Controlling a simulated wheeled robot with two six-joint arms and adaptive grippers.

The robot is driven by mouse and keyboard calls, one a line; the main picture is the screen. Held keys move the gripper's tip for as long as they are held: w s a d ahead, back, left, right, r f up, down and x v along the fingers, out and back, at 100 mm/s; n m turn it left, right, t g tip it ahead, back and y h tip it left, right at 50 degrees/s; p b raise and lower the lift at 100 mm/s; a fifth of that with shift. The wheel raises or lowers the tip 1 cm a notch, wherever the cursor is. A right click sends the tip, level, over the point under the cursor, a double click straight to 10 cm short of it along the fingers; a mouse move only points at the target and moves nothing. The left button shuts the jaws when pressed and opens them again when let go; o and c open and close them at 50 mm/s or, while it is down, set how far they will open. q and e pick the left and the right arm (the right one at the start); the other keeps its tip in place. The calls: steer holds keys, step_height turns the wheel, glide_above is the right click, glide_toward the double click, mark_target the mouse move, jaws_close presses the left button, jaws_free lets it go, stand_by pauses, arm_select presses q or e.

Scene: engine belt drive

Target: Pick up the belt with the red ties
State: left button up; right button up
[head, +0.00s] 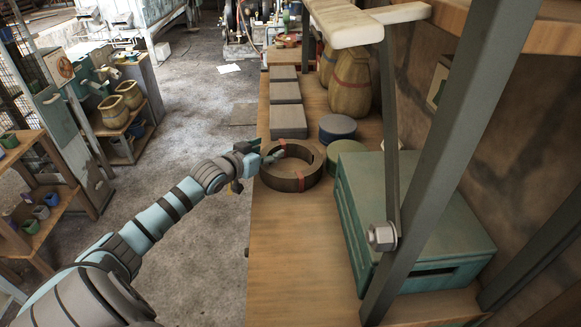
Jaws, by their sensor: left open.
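The belt with the red ties (291,183) is a dark brown ring lying flat on the wooden bench. One red tie shows on its near side and one at its far left. My left gripper (274,156) is open at the left rim of the belt, with a fingertip over or near that rim. I cannot tell whether it touches the belt. My right gripper is not in view.
The wooden bench (290,250) is clear in front of the belt. Round tins, blue (337,127) and green (346,157), stand right of it, beside a green crate (420,220). A grey post (440,150) rises at right.

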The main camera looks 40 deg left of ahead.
arm_select(q)
jaws_close()
steer(key=shift+r, duration=0.1)
steer(key=shift+r, duration=0.1)
